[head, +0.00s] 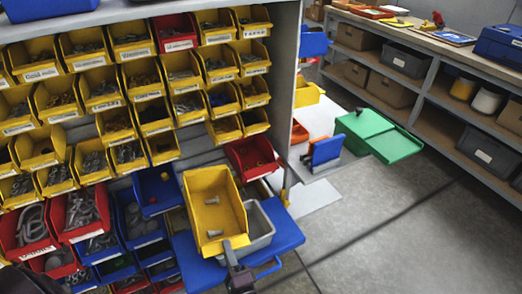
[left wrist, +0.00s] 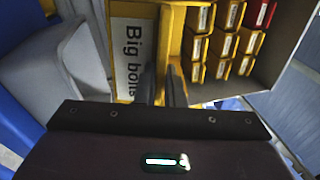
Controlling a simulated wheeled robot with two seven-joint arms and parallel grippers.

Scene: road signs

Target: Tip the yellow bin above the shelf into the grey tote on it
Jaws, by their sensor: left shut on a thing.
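The yellow bin (head: 215,182) is held over the grey tote (head: 263,226), covering much of it. A few grey bolts (head: 212,200) show inside the bin, one near its lower end. The tote stands on a blue shelf (head: 287,224). My left gripper (head: 232,250) is shut on the bin's near end. In the left wrist view my fingers (left wrist: 165,88) grip the bin beside its "Big bolts" label (left wrist: 128,50), and the grey tote (left wrist: 70,75) shows at the left. The inside of the tote is mostly hidden. My right gripper is not in view.
A rack of yellow, red and blue bins (head: 120,95) stands close behind and left of the held bin. The grey floor (head: 390,225) at the right is clear.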

